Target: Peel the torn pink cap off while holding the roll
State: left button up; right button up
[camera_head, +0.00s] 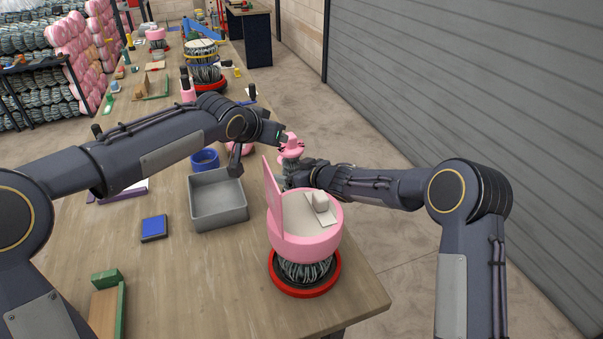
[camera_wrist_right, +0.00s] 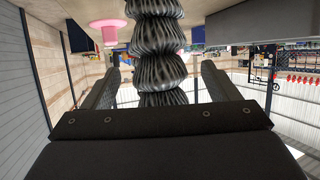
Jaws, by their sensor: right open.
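The roll (camera_head: 291,166) is a grey bundle of wire mesh standing upright at the table's right side. The torn pink cap (camera_head: 291,144) sits on its top. My right gripper (camera_head: 300,178) comes in from the right, low beside the roll. In the right wrist view, the roll (camera_wrist_right: 159,38) stands between the open fingers of my right gripper (camera_wrist_right: 158,78), with gaps on both sides. My left gripper (camera_head: 278,137) is at the left edge of the pink cap, and its fingers are too small and covered to read. The roll's foot is hidden behind the right gripper and a pink panel.
A larger pink-capped roll (camera_head: 306,239) on a red base (camera_head: 334,272) stands close in front, with an upright pink panel (camera_head: 273,194). A grey bin (camera_head: 219,222), blue ring (camera_head: 204,158) and blue pad (camera_head: 154,228) lie to the left. The table's right edge is near.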

jog(key=shift+w+a+f, duration=0.15)
jog(key=shift+w+a, duration=0.1)
jog(key=shift+w, duration=0.05)
jog(key=shift+c, duration=0.4)
jog(key=shift+c, duration=1.2)
jog(key=c, duration=1)
